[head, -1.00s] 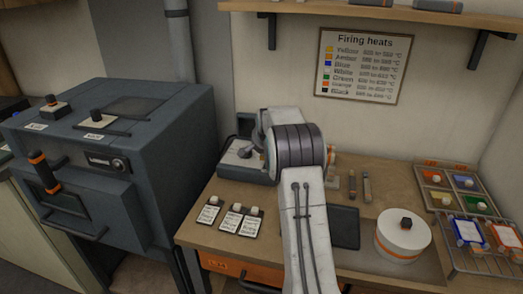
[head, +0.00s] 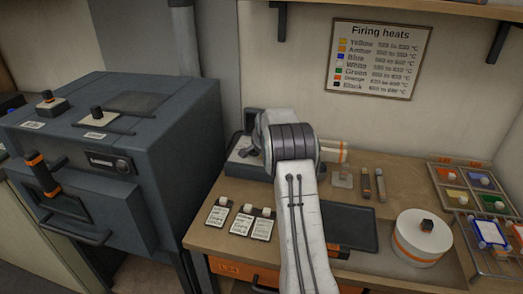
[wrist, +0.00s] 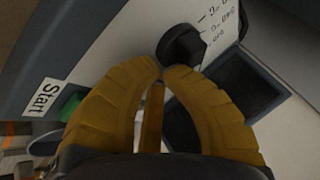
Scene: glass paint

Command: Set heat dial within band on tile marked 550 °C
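The heat dial (wrist: 183,47) is a round black knob on a pale panel with printed °C marks in the wrist view. Its exact setting cannot be read. My gripper (wrist: 164,72) has yellow-brown fingers whose tips meet just in front of the dial's lower edge; whether they touch it is unclear. In the head view my arm hides the gripper, at a grey control box (head: 248,160). Tiles with small printed cards, left (head: 218,214), middle (head: 241,221) and right (head: 263,223), lie on the bench; their print is too small to read.
A green button beside a Start label (wrist: 41,97) is left of my fingers. A dark kiln (head: 110,140) stands at left. A Firing heats chart (head: 380,60) hangs on the wall. A white round pot (head: 423,240) and a tray of coloured pieces (head: 455,180) are at right.

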